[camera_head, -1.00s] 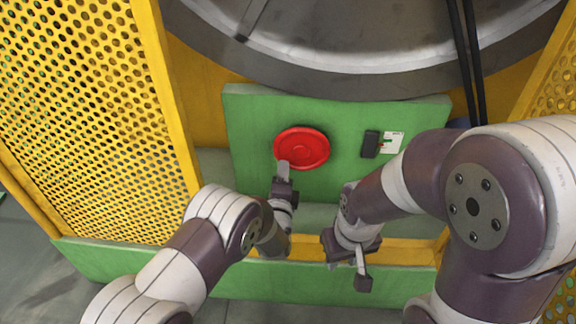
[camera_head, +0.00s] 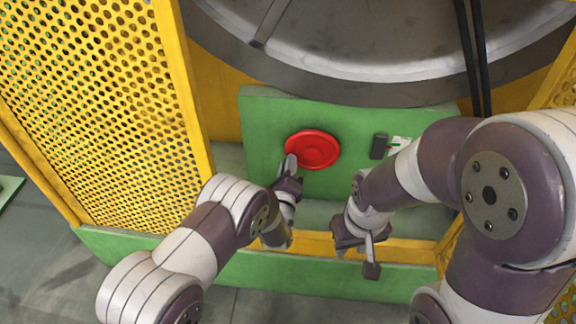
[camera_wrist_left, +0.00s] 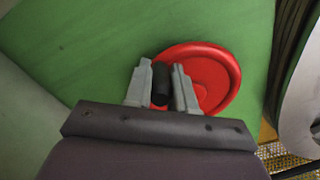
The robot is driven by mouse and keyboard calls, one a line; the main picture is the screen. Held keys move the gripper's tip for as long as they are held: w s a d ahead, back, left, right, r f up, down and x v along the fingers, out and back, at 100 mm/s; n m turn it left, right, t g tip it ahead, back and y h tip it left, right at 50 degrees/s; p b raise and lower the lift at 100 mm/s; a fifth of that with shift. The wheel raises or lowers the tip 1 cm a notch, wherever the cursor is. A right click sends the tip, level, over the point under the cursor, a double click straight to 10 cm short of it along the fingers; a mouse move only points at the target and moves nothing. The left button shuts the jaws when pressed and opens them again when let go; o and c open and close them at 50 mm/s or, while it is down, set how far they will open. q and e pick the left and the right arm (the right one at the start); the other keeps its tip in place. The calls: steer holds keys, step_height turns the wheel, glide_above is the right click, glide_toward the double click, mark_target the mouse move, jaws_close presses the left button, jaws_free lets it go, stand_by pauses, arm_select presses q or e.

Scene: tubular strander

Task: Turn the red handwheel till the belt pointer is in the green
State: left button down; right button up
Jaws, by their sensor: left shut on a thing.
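The red handwheel (camera_head: 314,149) is a round disc on the green panel (camera_head: 262,125). It also shows in the left wrist view (camera_wrist_left: 212,72). My left gripper (camera_head: 291,165) is at the wheel's lower left edge. In the left wrist view its two fingers (camera_wrist_left: 162,84) are shut on the wheel's dark handle (camera_wrist_left: 160,83). The belt gauge (camera_head: 398,144), a white plate with a little green and red beside a dark block (camera_head: 379,146), sits right of the wheel; its pointer is too small to read. My right gripper (camera_head: 371,255) hangs below the panel, away from the wheel; its jaw opening is unclear.
Yellow perforated guards (camera_head: 95,90) stand on the left and at the far right. A large grey metal drum (camera_head: 350,40) is above the panel, with dark belts (camera_head: 470,50) at its right. A yellow and green lower rail (camera_head: 310,280) runs below.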

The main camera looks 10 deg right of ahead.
arm_select(q)
steer(key=c, duration=0.9)
jaws_free()
steer(key=shift+c, duration=0.2)
steer(key=p+v, duration=0.4)
steer(key=v, duration=0.8)
steer(key=shift+s, duration=0.35)
steer(key=shift+a, duration=0.1)
